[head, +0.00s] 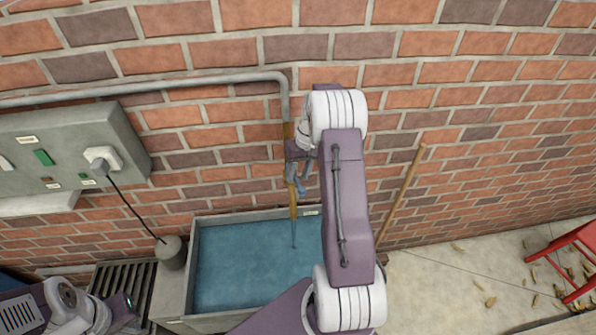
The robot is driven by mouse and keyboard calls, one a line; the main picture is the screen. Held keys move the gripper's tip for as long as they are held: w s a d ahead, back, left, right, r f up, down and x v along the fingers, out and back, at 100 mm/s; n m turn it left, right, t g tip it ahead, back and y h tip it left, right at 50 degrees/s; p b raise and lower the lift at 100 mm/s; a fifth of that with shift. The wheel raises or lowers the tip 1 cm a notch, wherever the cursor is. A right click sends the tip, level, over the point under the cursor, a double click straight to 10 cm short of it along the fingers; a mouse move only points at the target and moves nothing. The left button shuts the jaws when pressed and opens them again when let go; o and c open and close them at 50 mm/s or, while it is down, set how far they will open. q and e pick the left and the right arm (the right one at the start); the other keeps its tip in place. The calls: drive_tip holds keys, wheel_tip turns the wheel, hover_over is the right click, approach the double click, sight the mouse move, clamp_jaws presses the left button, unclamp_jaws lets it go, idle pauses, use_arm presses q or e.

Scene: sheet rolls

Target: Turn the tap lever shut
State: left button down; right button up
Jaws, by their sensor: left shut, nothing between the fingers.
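The brass tap (293,206) hangs from the grey pipe on the brick wall, above a trough (190,262) of blue water (240,265). A thin bluish line, apparently a water stream, runs from its spout to the water. My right gripper (298,182) is at the tap body, with its fingers in front of it. They overlap the tap, so I cannot make out the lever, or whether the fingers touch or grip it. My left gripper (124,308) is shut and empty at the lower left, away from the tap.
A grey electrical box (65,150) with a plug (103,158) and a black cord is on the wall at left. A floor grate (120,285) lies left of the trough. A wooden pole (402,195) leans right of my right arm. A red stool (575,258) stands far right.

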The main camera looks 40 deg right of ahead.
drive_tip(key=shift+s+a, duration=0.1)
drive_tip(key=shift+a, duration=0.1)
drive_tip(key=shift+r, duration=0.1)
drive_tip(key=c, duration=0.3)
clamp_jaws()
idle(0.8)
